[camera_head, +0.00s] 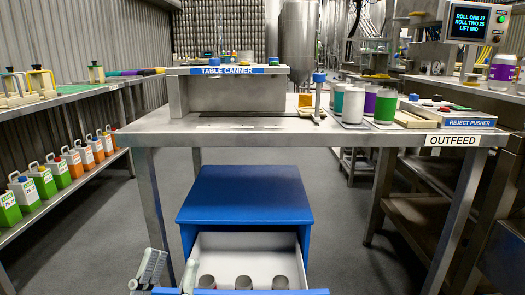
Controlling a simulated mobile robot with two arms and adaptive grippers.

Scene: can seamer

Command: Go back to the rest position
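My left gripper (172,268) shows at the bottom edge, at the left front corner of the open drawer (272,243). Its two grey fingers stand apart, with nothing seen held between them. I cannot tell if a finger touches the drawer. The drawer belongs to a blue cabinet (245,193) and is pulled out toward me. My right gripper is not in view.
A steel table (225,128) behind the cabinet carries the table canner (228,70), several cans (386,107) and the reject pusher (446,116). A shelf rack (75,97) with jugs stands left. A status screen (470,22) is at upper right. Grey floor (345,240) is clear right of the cabinet.

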